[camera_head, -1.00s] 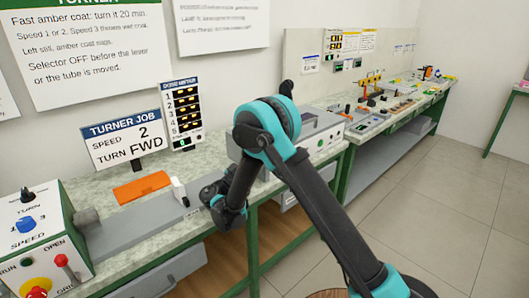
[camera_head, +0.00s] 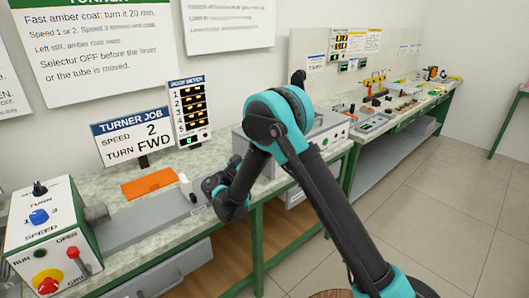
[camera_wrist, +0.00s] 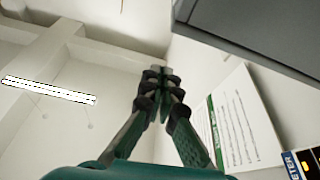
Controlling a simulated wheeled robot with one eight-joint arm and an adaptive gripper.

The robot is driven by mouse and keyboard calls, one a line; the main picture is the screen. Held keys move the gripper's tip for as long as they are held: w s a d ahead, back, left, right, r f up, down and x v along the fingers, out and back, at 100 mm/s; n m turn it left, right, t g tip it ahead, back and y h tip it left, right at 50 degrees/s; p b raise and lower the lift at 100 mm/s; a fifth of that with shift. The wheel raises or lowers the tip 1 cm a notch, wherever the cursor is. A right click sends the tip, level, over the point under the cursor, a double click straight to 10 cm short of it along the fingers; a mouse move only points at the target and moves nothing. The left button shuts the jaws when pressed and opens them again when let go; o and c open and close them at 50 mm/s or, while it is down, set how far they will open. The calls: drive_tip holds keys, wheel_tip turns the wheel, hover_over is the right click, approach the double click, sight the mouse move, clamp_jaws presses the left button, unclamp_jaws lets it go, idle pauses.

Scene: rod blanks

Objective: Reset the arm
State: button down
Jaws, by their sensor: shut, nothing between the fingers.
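My gripper (camera_wrist: 160,78) shows in the wrist view with its two dark fingers closed together and nothing between them. It points up toward the white ceiling and wall, clear of any surface. In the head view my arm is folded, with its teal elbow high in front of the bench and a dark wrist part low at the bench's front edge. A slim dark part sticks up behind the elbow; I cannot tell whether it is the gripper.
The turner's control box (camera_head: 48,235) stands at the left of the bench. A grey metal case (camera_head: 328,135) is behind my arm. Open floor lies right.

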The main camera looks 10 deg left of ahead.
drive_tip(key=v, duration=0.8)
drive_tip(key=w+d+n+g+y, duration=0.1)
drive_tip(key=w+d+n+g, duration=0.35)
drive_tip(key=d, duration=1.25)
drive_tip(key=s+d+f+g+y, duration=0.1)
drive_tip(key=d+f+g, duration=0.15)
drive_tip(key=d, duration=0.55)
drive_tip(key=d+f+g+y, duration=0.1)
drive_tip(key=d+g+y, duration=0.15)
drive_tip(key=d, duration=0.45)
drive_tip(key=s+d+f+g+y, duration=0.3)
drive_tip(key=s+d+f+g, duration=0.1)
drive_tip(key=s+d, duration=0.55)
drive_tip(key=s+f+y, duration=0.2)
drive_tip(key=s, duration=0.5)
drive_tip(key=s+f+n+y, duration=0.1)
drive_tip(key=s+f+y, duration=0.1)
drive_tip(key=s, duration=0.5)
drive_tip(key=shift+s+a+f+y, duration=0.25)
drive_tip(key=shift+a+y, duration=0.1)
drive_tip(key=shift+y, duration=0.4)
drive_tip(key=shift+n, duration=0.25)
